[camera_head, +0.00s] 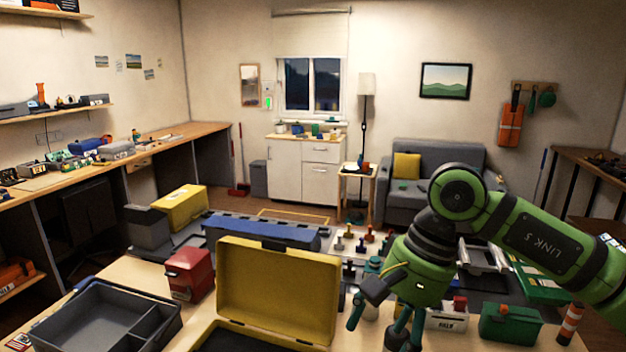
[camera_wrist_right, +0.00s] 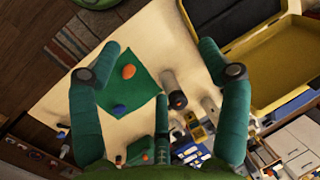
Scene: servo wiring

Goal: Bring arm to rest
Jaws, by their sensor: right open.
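My right arm, green and dark grey, reaches in from the right in the head view. Its gripper (camera_head: 380,322) points down over the worktable, just right of the open yellow case (camera_head: 278,292). In the wrist view the fingers of my right gripper (camera_wrist_right: 158,62) are spread wide, with nothing held between them. Below them lie a green cloth (camera_wrist_right: 140,82) with an orange and a blue piece on it, and a dark grey cylinder (camera_wrist_right: 172,84). The yellow case also shows at the upper right of the wrist view (camera_wrist_right: 262,92). My left gripper is not in view.
A grey divided tray (camera_head: 105,318), a red box (camera_head: 189,272) and a blue case (camera_head: 262,231) stand around the yellow case. Small parts crowd the table.

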